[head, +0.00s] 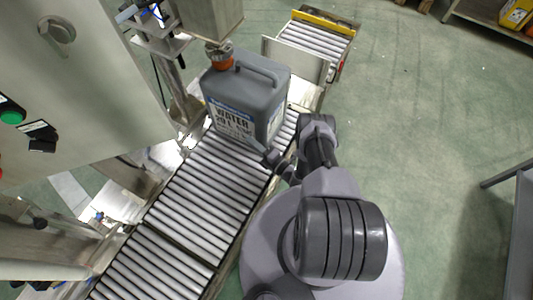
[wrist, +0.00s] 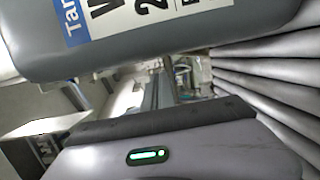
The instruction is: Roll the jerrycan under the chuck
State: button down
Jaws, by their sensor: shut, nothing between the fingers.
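The grey jerrycan (head: 247,95) stands upright on the roller conveyor, its label reading WATER facing the near side. Its orange cap (head: 221,61) is right below the chuck (head: 217,46), which hangs from a metal housing; whether they touch I cannot tell. My gripper (head: 268,158) is shut and empty, low at the jerrycan's near lower edge, close to or touching it. In the wrist view the jerrycan's wall and label (wrist: 150,25) fill the top, just beyond my gripper's body. My fingertips are hidden there.
The roller conveyor (head: 205,190) runs from the lower left to the upper right. A plate (head: 298,62) stands across it behind the jerrycan, before a further roller section (head: 315,40). A control cabinet (head: 75,80) is at left.

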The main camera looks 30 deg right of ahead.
jog(key=v, duration=0.7)
jog(key=shift+s, duration=0.4)
jog(key=shift+r, duration=0.1)
dwell(0.6)
